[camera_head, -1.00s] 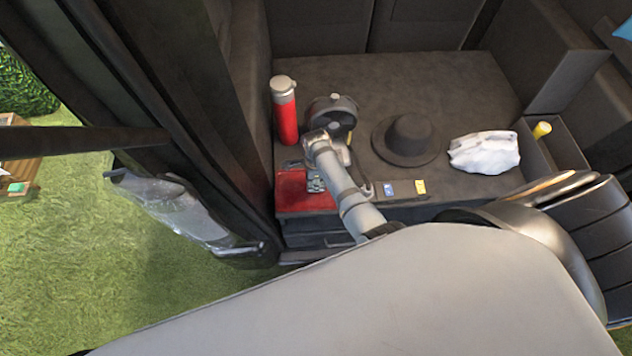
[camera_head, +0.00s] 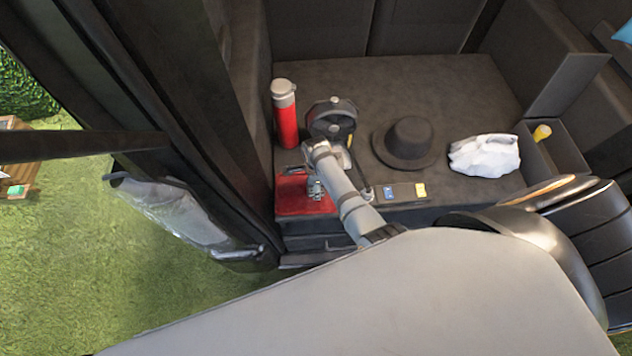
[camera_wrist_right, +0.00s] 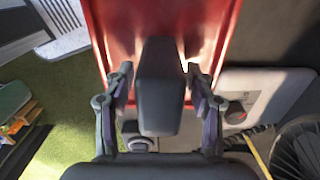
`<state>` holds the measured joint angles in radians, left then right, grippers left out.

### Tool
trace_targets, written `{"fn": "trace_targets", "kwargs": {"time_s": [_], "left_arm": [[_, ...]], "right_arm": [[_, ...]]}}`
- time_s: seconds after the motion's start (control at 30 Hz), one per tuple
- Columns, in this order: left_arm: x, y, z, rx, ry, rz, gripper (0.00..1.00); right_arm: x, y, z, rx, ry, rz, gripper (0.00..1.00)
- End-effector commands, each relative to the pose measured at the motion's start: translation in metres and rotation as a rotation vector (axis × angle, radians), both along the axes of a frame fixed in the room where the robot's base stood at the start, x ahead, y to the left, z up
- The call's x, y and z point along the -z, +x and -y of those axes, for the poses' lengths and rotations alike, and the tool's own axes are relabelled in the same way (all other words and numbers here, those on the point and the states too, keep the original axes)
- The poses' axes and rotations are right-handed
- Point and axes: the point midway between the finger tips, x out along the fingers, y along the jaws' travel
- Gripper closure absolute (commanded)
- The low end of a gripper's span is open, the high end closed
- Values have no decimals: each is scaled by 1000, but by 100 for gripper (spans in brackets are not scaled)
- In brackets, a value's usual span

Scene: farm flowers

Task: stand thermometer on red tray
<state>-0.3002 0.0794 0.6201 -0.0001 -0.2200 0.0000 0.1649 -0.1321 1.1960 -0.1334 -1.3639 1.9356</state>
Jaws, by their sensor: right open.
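The red tray (camera_head: 296,204) lies at the front left of the dark cargo floor. It fills the upper middle of the right wrist view (camera_wrist_right: 212,25). My right gripper (camera_head: 316,190) is over the tray in the head view. In the right wrist view its two fingers (camera_wrist_right: 160,84) are open, one on each side of a dark grey, round-edged object that looks like the thermometer (camera_wrist_right: 160,85). Whether the fingers touch it, and whether its base rests on the tray, I cannot tell. In the head view my arm hides much of this spot. My left gripper is not in view.
A red bottle with a grey cap (camera_head: 286,118) and a round dark device (camera_head: 333,117) stand behind the tray. A dark hat (camera_head: 408,142) and crumpled white cloth (camera_head: 484,155) lie to the right. A flat panel (camera_head: 403,192) is beside my arm. Grass lies left.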

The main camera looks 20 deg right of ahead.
Motion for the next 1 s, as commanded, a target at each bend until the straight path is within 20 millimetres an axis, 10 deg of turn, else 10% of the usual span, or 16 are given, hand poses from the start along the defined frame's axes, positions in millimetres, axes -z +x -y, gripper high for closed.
{"fn": "trace_targets", "kwargs": {"time_s": [0.5,1.0], "left_arm": [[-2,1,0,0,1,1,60],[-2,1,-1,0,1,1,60]], "right_arm": [[-106,1,-1,0,1,3,44],[-121,0,0,-1,0,0,44]]}}
